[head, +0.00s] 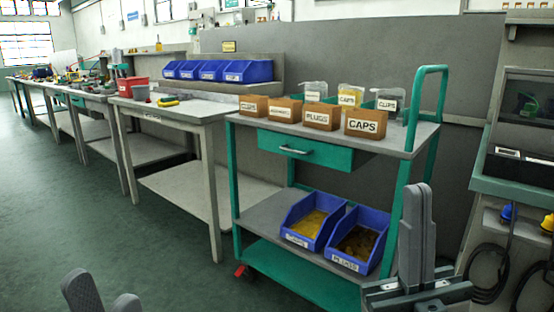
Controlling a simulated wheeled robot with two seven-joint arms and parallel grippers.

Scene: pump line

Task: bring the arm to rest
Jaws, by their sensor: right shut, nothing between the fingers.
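My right gripper (416,190) stands upright at the lower right, in front of the trolley's right end. Its grey fingers are together with nothing between them. My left gripper (105,293) shows only as two grey fingertips at the bottom left edge. The tips are apart and nothing shows between them; the rest of it is below the picture.
A green trolley (272,215) carries labelled brown boxes, including a CAPS box (366,123), with blue bins (311,220) below. Left of it runs a grey workbench (165,112). A green-edged station (515,185) stands at right. The floor (100,225) at left is clear.

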